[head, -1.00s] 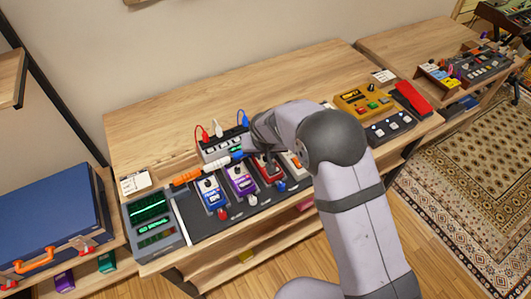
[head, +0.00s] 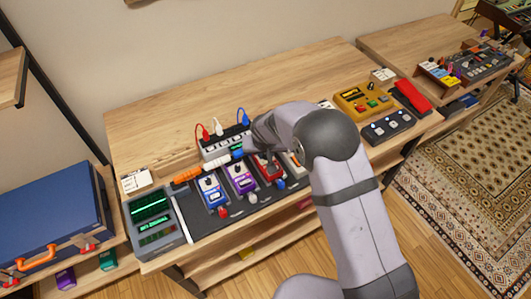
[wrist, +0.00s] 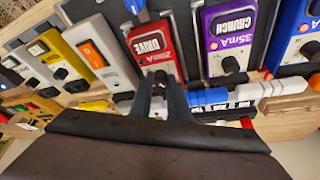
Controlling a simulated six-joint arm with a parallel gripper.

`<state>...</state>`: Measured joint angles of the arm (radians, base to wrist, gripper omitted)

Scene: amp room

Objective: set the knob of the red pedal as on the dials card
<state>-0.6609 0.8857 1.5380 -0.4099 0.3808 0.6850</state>
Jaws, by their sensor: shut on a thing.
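The red pedal (wrist: 150,45), labelled DRIVE, stands in the pedal row, and its upper end is close to my gripper in the wrist view. In the head view the red pedal (head: 268,170) is partly covered by my arm. My gripper (wrist: 161,82) is shut on the dark knob (wrist: 158,77) of the red pedal. The fingers hide most of the knob, so its pointer setting cannot be read. A white card (head: 135,181) with small writing stands at the left of the bench. I cannot tell whether it is the dials card.
A purple pedal (wrist: 232,35) and a blue pedal (head: 211,190) stand on one side of the red pedal, a white pedal (wrist: 98,52) on the other. A power box (head: 226,143) with cables, an orange-and-white tool (head: 204,167) and a grey display unit (head: 152,222) are near.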

